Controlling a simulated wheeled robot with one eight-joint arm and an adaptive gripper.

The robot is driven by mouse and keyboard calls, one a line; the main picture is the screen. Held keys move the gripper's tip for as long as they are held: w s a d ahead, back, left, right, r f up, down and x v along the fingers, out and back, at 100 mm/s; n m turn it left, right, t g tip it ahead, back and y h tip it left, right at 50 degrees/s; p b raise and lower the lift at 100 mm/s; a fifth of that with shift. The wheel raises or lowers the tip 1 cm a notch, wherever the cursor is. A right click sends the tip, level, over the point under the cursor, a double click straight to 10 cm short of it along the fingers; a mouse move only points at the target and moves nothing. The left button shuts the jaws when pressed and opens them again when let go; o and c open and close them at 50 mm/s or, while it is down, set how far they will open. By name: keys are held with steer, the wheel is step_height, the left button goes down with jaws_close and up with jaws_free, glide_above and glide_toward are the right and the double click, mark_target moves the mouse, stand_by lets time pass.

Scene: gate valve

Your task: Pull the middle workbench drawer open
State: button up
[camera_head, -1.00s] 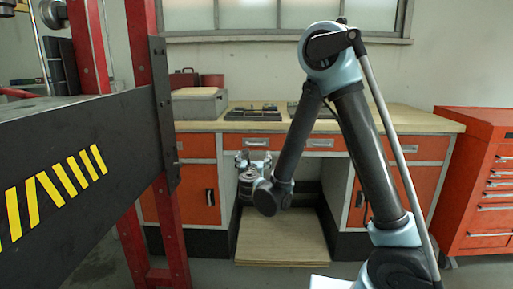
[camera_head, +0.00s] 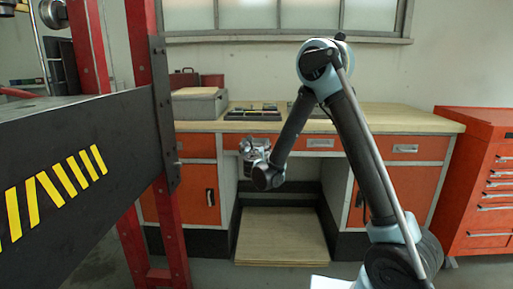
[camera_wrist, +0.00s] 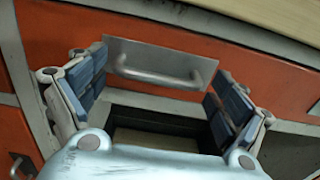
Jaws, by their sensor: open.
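The workbench has a row of orange drawers under its top. In the head view my gripper (camera_head: 247,146) is at the drawer row, left of centre, and hides part of the drawer front (camera_head: 232,141) there. In the wrist view an orange drawer front (camera_wrist: 75,28) carries a grey bar handle (camera_wrist: 160,72) on a metal plate. My gripper (camera_wrist: 157,77) is open, with one blue-grey finger pad left of the handle and one right of it. The handle shows between them, with no visible grip on it. The drawer looks closed.
The open knee space holds a low wooden platform (camera_head: 280,236). Another drawer handle (camera_head: 320,143) is right of my gripper. A red post (camera_head: 145,80) and black striped beam (camera_head: 70,170) stand at left; a red tool cabinet (camera_head: 480,185) stands at right.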

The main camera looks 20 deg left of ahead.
steer(key=shift+w+a, duration=0.1)
steer(key=shift+w, duration=0.45)
steer(key=c, duration=1.3)
steer(key=shift+s, duration=0.15)
